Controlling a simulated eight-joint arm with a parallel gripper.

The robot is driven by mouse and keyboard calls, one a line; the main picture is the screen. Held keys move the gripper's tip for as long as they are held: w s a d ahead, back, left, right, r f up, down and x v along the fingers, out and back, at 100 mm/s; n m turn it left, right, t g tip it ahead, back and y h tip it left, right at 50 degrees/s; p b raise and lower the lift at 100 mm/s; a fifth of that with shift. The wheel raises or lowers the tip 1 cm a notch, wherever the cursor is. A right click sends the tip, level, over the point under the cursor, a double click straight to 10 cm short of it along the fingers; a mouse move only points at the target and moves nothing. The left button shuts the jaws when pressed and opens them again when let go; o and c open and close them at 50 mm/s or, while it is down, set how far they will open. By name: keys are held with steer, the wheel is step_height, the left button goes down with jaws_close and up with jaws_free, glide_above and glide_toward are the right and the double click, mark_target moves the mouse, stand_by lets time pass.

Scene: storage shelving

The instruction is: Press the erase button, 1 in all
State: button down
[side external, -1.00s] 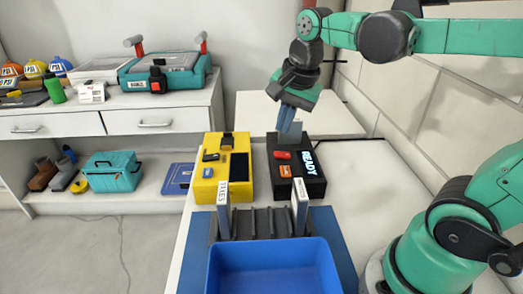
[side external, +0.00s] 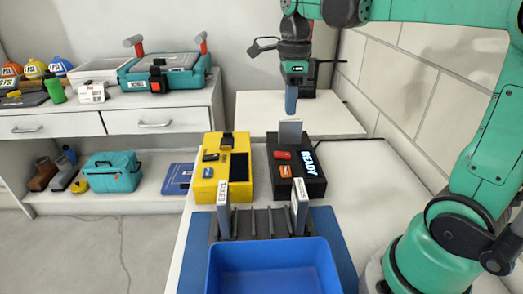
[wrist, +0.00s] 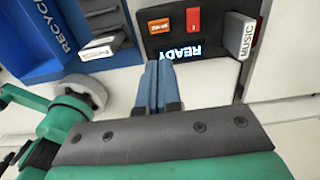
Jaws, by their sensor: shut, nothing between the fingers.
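A black device (side external: 292,190) on the white table has a lit READY display, a red button (side external: 282,155) and an orange button (side external: 285,171). Both buttons also show in the wrist view, red (wrist: 193,20) and orange (wrist: 159,26). The small lettering on them is too small to read, so I cannot tell which is the erase button. A grey cartridge (side external: 290,132) stands upright at the device's back; in the wrist view it reads MUSIC (wrist: 238,35). My gripper (side external: 291,111) is shut and empty, pointing down above the device's back end. Its blue fingers (wrist: 158,64) show beside the READY display in the wrist view.
A yellow device (side external: 223,187) with a dark screen and small buttons stands left of the black one. In front are a grey rack (side external: 262,222) with upright cartridges and a blue bin (side external: 270,252), marked RECYCLE in the wrist view. A wall rises at the right.

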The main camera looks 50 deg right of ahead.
mark_target(286, 170)
step_height(286, 170, down, 14)
steer(key=shift+r, duration=0.2)
stand_by(0.5)
steer(key=shift+f, duration=0.85)
steer(key=shift+r, duration=4.4)
